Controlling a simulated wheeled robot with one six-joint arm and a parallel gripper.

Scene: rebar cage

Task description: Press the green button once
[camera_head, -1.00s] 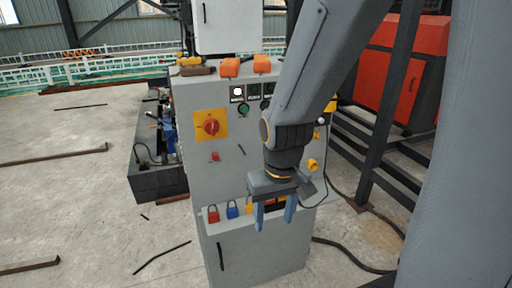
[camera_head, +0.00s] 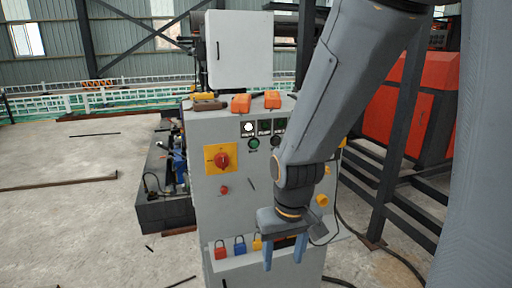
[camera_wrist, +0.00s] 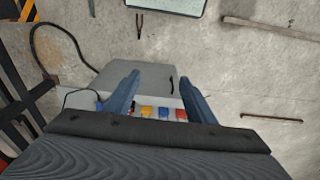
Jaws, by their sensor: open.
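The green button (camera_head: 254,143) is a small round button on the upper front of the grey control cabinet (camera_head: 212,208), below a white indicator. My gripper (camera_head: 285,262) hangs in front of the cabinet, lower than the button and to its right. Its two blue fingers point down, apart and empty. In the wrist view my gripper (camera_wrist: 158,95) shows open fingers, with the cabinet and a row of coloured padlocks (camera_wrist: 160,113) beyond them. The green button is not visible in the wrist view.
A red rotary switch (camera_head: 222,160) on a yellow plate and a small red button (camera_head: 224,190) sit left of my arm. Orange blocks (camera_head: 241,103) lie on the cabinet top. Dark steel posts (camera_head: 400,125) stand at the right. Open concrete floor (camera_head: 70,220) lies left.

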